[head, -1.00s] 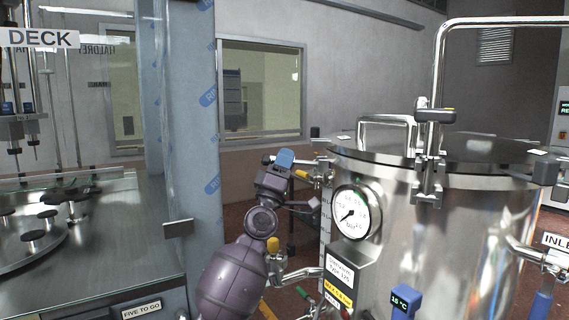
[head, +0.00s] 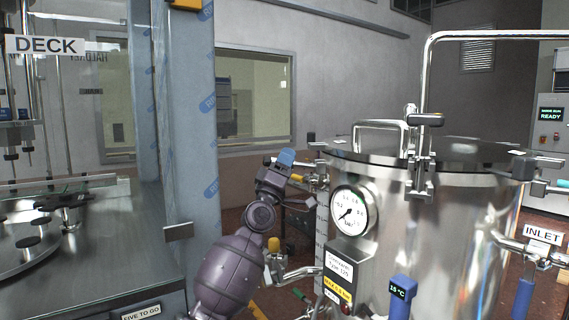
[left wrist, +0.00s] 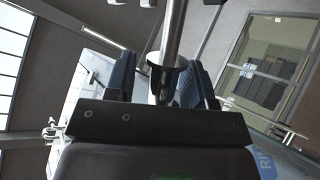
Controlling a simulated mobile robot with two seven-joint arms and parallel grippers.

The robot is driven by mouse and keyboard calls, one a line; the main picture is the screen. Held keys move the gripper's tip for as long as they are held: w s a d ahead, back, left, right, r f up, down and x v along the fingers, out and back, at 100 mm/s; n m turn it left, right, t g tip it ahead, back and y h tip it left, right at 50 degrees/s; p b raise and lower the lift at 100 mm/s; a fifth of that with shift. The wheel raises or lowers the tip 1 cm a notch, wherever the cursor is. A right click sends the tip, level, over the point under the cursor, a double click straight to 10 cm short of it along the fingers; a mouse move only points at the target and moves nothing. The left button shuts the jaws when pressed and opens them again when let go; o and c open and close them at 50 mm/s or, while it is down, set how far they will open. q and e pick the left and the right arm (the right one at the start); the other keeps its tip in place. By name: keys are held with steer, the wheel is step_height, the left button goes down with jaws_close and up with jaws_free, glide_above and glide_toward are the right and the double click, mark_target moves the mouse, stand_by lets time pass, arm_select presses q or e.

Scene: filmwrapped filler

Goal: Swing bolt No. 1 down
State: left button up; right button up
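The steel vessel (head: 440,235) stands at the right with its lid (head: 465,150) on. A swing bolt (head: 420,170) with a dark handle stands upright at the front of the lid rim. Other rim fittings with dark ends show at the left (head: 322,147) and right (head: 525,166); I cannot read which is No. 1. My left gripper (head: 287,160) is just left of the vessel's rim. In the left wrist view its blue fingers (left wrist: 158,82) are apart, with a metal rod (left wrist: 173,35) showing between or beyond them; contact is unclear. My right gripper is not in view.
A pressure gauge (head: 352,212) and yellow-tipped fittings (head: 274,245) stick out close to my left arm. A blue-framed machine (head: 95,245) stands at the left. An INLET pipe (head: 510,243) is at the right. A tall bent pipe (head: 424,75) rises behind the front bolt.

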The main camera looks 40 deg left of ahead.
arm_select(q)
steer(key=b+v, duration=0.2)
steer(key=v, duration=0.8)
steer(key=shift+s+f, duration=0.25)
steer(key=shift+d, duration=0.1)
stand_by(0.4)
